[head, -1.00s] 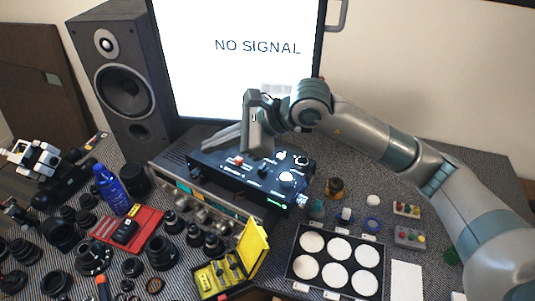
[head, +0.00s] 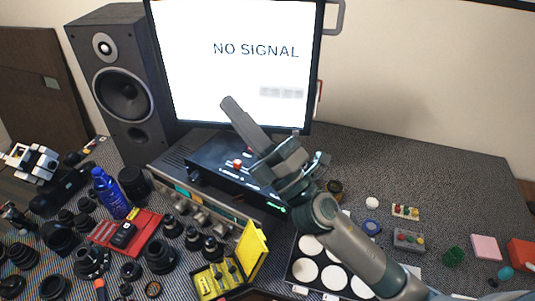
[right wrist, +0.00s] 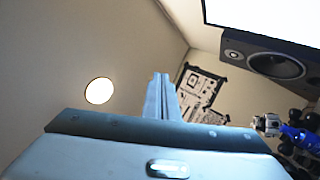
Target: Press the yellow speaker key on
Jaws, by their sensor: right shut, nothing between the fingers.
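A black control box (head: 205,157) sits on top of a grey amplifier-like unit (head: 165,170). It carries a red key (head: 237,163) and a green light (head: 281,210). I cannot make out a yellow key on it; my right gripper and wrist cover its right part. My right gripper (head: 228,102) is shut and empty. Its fingers point up and left, over the box and in front of the monitor's lower edge. The shut fingers also show in the right wrist view (right wrist: 161,80), pointing up with nothing between them. My left gripper is not in view.
A monitor (head: 200,60) reading "NO SIGNAL" and a black speaker (head: 125,90) stand behind. Lens parts, a blue bottle (head: 108,190) and an open yellow case (head: 252,250) crowd the front left. A tray with white discs (head: 293,270) lies under my forearm. The back right is clear.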

